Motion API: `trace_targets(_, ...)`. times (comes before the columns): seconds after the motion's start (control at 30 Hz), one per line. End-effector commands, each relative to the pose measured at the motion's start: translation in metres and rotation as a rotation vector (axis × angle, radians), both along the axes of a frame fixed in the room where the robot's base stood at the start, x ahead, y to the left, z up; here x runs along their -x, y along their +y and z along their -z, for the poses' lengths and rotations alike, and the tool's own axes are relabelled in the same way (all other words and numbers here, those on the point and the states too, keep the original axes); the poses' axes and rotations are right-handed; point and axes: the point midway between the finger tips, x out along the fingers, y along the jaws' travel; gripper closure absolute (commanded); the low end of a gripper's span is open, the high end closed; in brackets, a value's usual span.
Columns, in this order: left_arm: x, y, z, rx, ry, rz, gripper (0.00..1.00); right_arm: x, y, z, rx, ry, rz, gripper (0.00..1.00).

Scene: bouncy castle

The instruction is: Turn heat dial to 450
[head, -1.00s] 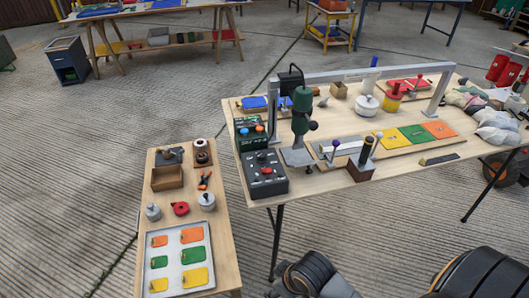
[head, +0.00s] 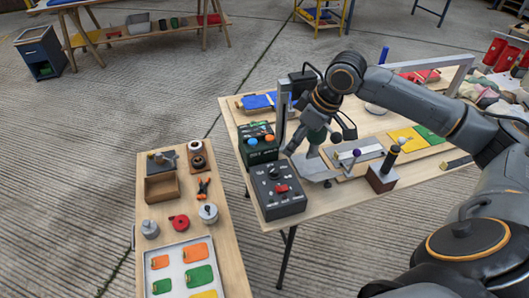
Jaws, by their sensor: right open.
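A dark control box (head: 278,203) stands at the near left corner of the big table. Its top carries a small dark dial (head: 273,172) and a red switch (head: 282,188). Any markings are too small to read. Behind it is a green-black box (head: 257,154) with a blue and an orange knob. My right gripper (head: 320,143) is open and points down, above and to the right of the control box, apart from the dial. My left gripper is not in view.
A grey metal frame (head: 450,80) spans the big table. A dark post on a brown block (head: 381,180) stands right of the tool. A narrow side table (head: 222,225) at the left holds pots, a wooden box and a tray of coloured cards.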

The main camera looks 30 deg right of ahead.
Motion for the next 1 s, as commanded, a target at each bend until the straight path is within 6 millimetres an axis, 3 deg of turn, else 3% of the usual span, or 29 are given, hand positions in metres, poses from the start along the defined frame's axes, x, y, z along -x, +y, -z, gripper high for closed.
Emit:
trace_targets(0.07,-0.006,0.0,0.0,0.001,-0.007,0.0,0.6,-0.001,-0.002,-0.001,-0.002,0.0,0.006,0.47)
trace_targets(0.13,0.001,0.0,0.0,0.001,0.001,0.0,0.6,-0.002,-0.001,0.005,-0.004,0.001,0.006,0.47)
trace_targets(0.3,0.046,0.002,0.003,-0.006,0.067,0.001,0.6,-0.011,0.006,0.031,-0.006,0.002,0.004,0.47)
trace_targets(0.43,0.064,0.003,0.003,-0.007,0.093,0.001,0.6,-0.02,0.012,0.058,-0.005,0.002,0.004,0.47)
trace_targets(0.57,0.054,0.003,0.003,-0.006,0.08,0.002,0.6,-0.029,0.017,0.083,-0.005,0.002,0.005,0.47)
trace_targets(0.8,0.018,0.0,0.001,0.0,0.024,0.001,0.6,-0.04,0.024,0.116,-0.003,0.0,0.004,0.47)
trace_targets(1.0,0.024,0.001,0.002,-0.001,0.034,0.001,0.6,-0.043,0.025,0.125,-0.001,-0.001,0.004,0.47)
